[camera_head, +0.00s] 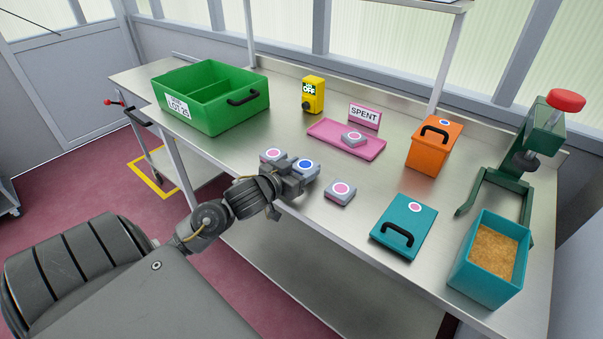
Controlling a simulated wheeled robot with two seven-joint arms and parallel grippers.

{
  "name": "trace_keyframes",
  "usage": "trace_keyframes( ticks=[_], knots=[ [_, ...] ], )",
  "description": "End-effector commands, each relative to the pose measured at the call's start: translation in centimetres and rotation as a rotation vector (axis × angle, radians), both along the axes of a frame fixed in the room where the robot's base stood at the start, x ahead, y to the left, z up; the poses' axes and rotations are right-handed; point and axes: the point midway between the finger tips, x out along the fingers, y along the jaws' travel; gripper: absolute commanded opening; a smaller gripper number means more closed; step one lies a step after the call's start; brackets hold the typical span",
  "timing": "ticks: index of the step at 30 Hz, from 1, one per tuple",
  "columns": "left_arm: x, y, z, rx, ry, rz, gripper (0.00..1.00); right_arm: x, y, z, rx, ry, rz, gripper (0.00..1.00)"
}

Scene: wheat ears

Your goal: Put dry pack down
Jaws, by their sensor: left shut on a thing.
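My left gripper (289,184) is over the front part of the metal bench and shut on a grey pack with a blue dot (306,164). I cannot tell whether that pack touches the bench. A grey pack with a pink dot (271,155) lies just behind and left of the gripper, partly hidden by it. Another pink-dot pack (341,191) lies on the bench to the gripper's right. A third pink-dot pack (354,137) lies in the pink tray (320,132) in front of the "SPENT" sign (364,116). My right gripper is out of view.
A green divided crate (205,118) stands at the back left of the bench, beside a yellow device (313,95). To the right are an orange box (433,149), a teal lid (404,228), an open teal box of grain (461,277) and a green press (540,140).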

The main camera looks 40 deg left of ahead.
Motion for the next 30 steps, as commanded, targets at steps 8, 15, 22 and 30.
trace_keyframes(
  ticks=[8, 15, 22, 30],
  knots=[
    [-0.1, 0.0, -1.3, 0.002, -0.002, 0.002, 0.33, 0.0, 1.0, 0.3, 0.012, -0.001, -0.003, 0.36],
    [-0.1, 0.0, -1.6, 0.001, -0.001, 0.002, 0.33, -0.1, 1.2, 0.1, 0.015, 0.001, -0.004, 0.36],
    [-0.1, 0.0, -1.6, 0.001, -0.001, 0.002, 0.78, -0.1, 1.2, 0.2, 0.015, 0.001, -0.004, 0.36],
    [-0.1, 0.0, -1.7, 0.002, -0.002, 0.002, 0.78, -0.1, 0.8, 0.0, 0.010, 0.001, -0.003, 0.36]
  ],
)
